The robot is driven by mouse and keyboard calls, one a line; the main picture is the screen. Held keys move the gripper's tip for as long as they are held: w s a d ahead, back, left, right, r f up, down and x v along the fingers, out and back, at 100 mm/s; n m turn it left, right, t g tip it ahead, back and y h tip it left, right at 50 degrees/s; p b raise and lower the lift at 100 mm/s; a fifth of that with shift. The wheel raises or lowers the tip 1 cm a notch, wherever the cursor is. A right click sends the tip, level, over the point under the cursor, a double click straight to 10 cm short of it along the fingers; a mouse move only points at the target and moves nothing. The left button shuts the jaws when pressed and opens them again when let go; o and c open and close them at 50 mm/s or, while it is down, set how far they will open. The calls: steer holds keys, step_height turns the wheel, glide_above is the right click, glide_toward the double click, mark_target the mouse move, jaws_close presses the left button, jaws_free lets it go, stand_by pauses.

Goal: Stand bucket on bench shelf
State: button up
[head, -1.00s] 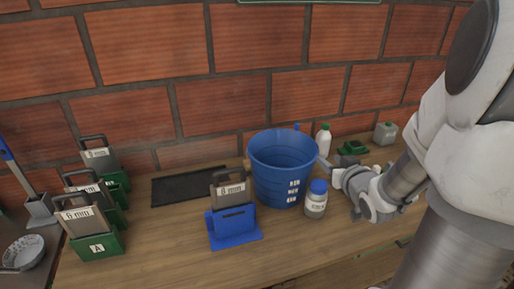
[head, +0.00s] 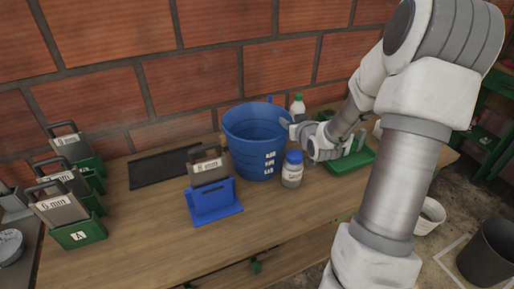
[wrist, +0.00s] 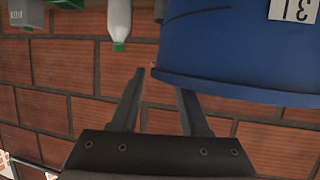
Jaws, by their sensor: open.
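The blue bucket (head: 250,150) stands upright on the wooden bench (head: 290,215), near the brick wall. In the wrist view its side and rim (wrist: 235,60) fill the upper right, with the picture upside down. My gripper (head: 287,123) is at the right side of the bucket's rim. In the wrist view its fingers (wrist: 158,80) are apart, and the tip of the right one meets the rim's edge and is partly hidden there. The left finger is outside the bucket. I cannot make out for certain which surface is the bench shelf.
A blue-capped jar (head: 292,170) stands close in front of the bucket, and a white bottle (head: 298,106) behind. A blue holder (head: 213,203) is at front left. A green tray (head: 349,158) lies right, a black mat (head: 172,167) left. Green holders (head: 79,234) line the left end.

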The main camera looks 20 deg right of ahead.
mark_target(288, 117)
steer(key=shift+x, duration=1.95)
steer(key=shift+d, duration=0.1)
jaws_close()
